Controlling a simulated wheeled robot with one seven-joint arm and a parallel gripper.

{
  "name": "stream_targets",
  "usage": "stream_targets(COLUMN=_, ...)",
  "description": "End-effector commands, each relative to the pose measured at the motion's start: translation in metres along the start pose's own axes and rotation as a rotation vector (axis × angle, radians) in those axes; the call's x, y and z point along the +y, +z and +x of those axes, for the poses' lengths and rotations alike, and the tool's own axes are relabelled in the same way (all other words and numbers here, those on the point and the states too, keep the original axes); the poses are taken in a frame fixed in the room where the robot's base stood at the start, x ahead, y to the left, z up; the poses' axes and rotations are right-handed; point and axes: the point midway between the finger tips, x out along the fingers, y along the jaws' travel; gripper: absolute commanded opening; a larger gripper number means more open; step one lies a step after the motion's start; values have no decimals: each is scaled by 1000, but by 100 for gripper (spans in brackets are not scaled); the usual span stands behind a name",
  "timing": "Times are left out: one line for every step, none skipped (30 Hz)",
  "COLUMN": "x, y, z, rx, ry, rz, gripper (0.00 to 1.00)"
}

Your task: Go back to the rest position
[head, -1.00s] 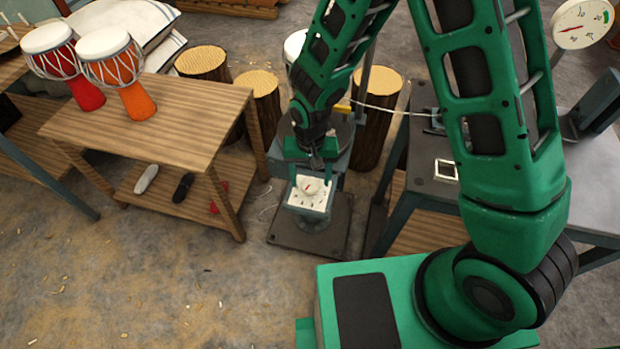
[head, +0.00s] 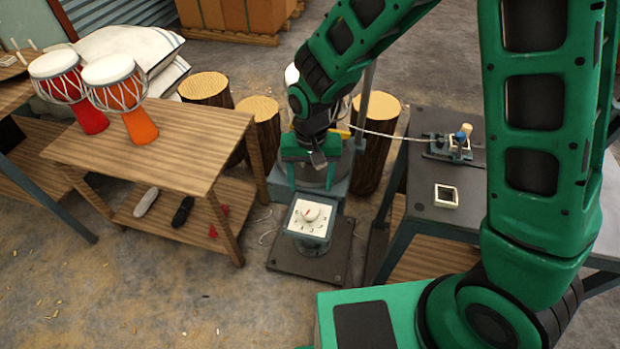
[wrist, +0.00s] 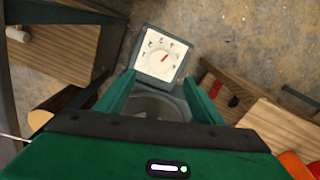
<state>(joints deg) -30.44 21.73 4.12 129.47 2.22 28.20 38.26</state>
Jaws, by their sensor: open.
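My gripper (head: 311,178) is open and empty in the head view, above and behind the dial box (head: 310,218). The dial box has a white face with a red-marked knob and stands on a dark base plate (head: 283,260). In the wrist view the dial face (wrist: 160,57) shows just beyond the two green fingers of my gripper (wrist: 158,88), with a gap between. A round grey vessel (wrist: 152,104) lies below the fingers there.
Two goblet drums, one red (head: 70,90) and one orange (head: 122,97), stand on the wooden table (head: 185,135) at left. Log stumps (head: 262,125) stand behind. A grey bench (head: 455,205) with a small square frame is at right.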

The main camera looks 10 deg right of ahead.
Motion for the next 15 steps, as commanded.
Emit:
stream_targets(x=0, y=0, z=0, rx=0, ry=0, rz=0, gripper=62)
stream_targets(x=0, y=0, z=0, rx=0, ry=0, rz=0, gripper=62)
stream_targets(x=0, y=0, z=0, rx=0, ry=0, rz=0, gripper=62)
stream_targets(x=0, y=0, z=0, rx=0, ry=0, rz=0, gripper=62)
stream_targets(x=0, y=0, z=0, rx=0, ry=0, rz=0, gripper=62)
stream_targets(x=0, y=0, z=0, rx=0, ry=0, rz=0, gripper=62)
stream_targets(x=1, y=0, z=0, rx=0, ry=0, rz=1, gripper=62)
stream_targets(x=2, y=-1, z=-2, rx=1, ry=1, rz=3, gripper=62)
stream_targets(x=7, y=-3, z=-4, rx=4, ry=2, rz=7, gripper=62)
stream_targets(x=12, y=-5, z=-8, rx=6, ry=3, rz=11, gripper=62)
stream_targets(x=18, y=-7, z=-12, rx=9, ry=6, rz=17, gripper=62)
stream_targets(x=31, y=-10, z=-19, rx=13, ry=11, rz=29, gripper=62)
stream_targets(x=42, y=-13, z=-26, rx=17, ry=15, rz=39, gripper=62)
stream_targets(x=55, y=-16, z=-34, rx=20, ry=19, rz=51, gripper=62)
stream_targets(x=73, y=-19, z=-44, rx=25, ry=25, rz=67, gripper=62)
